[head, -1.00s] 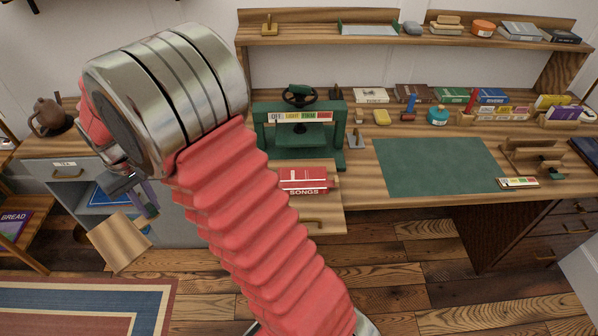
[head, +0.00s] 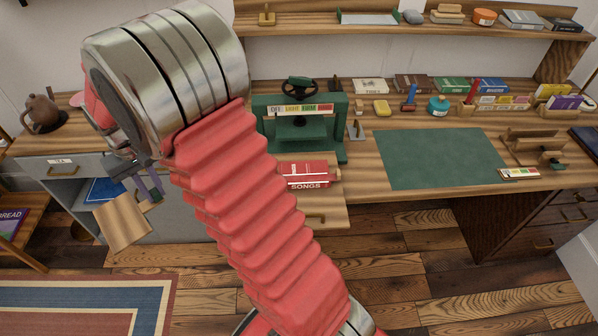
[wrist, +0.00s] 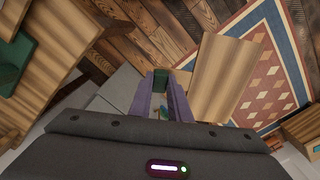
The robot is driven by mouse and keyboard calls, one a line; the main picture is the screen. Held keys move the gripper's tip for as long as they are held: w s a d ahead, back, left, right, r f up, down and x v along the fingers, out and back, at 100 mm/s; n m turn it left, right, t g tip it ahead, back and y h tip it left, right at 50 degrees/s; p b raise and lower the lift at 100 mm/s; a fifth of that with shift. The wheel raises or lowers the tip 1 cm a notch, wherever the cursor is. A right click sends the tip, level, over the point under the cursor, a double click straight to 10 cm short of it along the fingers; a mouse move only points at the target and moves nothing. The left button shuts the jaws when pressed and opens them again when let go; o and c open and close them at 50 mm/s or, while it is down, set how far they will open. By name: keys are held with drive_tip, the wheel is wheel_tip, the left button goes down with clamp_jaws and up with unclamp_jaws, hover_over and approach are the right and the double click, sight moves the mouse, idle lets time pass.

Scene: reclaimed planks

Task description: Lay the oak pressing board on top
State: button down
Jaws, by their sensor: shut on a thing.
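My gripper (head: 150,186) is at the left in the head view, in front of the grey cabinet. It is shut on the oak pressing board (head: 122,222), a pale wooden slab hanging tilted beyond the fingers. In the wrist view, a small green part shows between the purple fingertips (wrist: 168,82), and the board (wrist: 226,78) lies just right of them. The exact grip point is partly hidden. The red SONGS book (head: 304,174) lies on a wooden pull-out (head: 325,214) in front of the green press (head: 299,132), away from the board.
The grey cabinet (head: 60,171) has an open bay with a blue book (head: 104,190). A teapot (head: 40,113) stands above it. A green mat (head: 440,157) lies bare on the bench. Small tools and books line the bench's back. A rug (head: 80,305) covers the floor at left.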

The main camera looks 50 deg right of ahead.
drive_tip(key=s+d+r+m, duration=0.1)
drive_tip(key=s+d+m, duration=0.5)
drive_tip(key=d, duration=0.3)
drive_tip(key=s+d+m, duration=0.5)
drive_tip(key=d+m, duration=0.1)
drive_tip(key=d, duration=0.2)
drive_tip(key=s+d+m, duration=0.5)
drive_tip(key=s+m, duration=0.2)
drive_tip(key=s, duration=0.2)
drive_tip(key=s+d+m, duration=0.5)
drive_tip(key=s+m, duration=0.2)
drive_tip(key=s, duration=0.1)
drive_tip(key=shift+s+d+r, duration=0.25)
drive_tip(key=shift+s+d, duration=0.1)
drive_tip(key=shift+s, duration=0.05)
drive_tip(key=shift+f, duration=0.15)
drive_tip(key=shift+f, duration=2.95)
drive_tip(key=shift+f, duration=0.15)
drive_tip(key=c, duration=1.6)
unclamp_jaws()
